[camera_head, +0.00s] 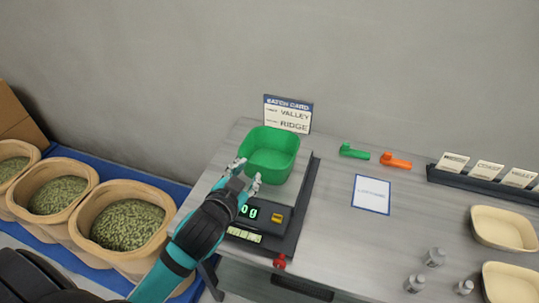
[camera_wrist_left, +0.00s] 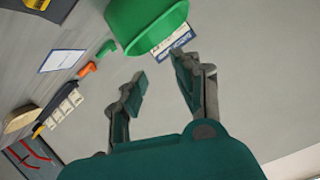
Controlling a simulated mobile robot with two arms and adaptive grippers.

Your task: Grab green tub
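The green tub (camera_head: 271,153) sits upright on the scale (camera_head: 303,190) on the grey table. My left gripper (camera_head: 246,172) is at the tub's near left side, its two fingers spread. The left wrist view shows the open fingers (camera_wrist_left: 160,85) with nothing between them and the tub (camera_wrist_left: 147,22) just beyond their tips. The tub looks empty from the head view. My right gripper is in neither view.
A batch card (camera_head: 288,113) stands behind the tub. Green (camera_head: 354,151) and orange (camera_head: 396,161) tools lie to its right. A label rack (camera_head: 484,180), beige trays (camera_head: 504,229) and small bottles (camera_head: 434,257) are farther right. Sacks of green pellets (camera_head: 128,224) stand left of the table.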

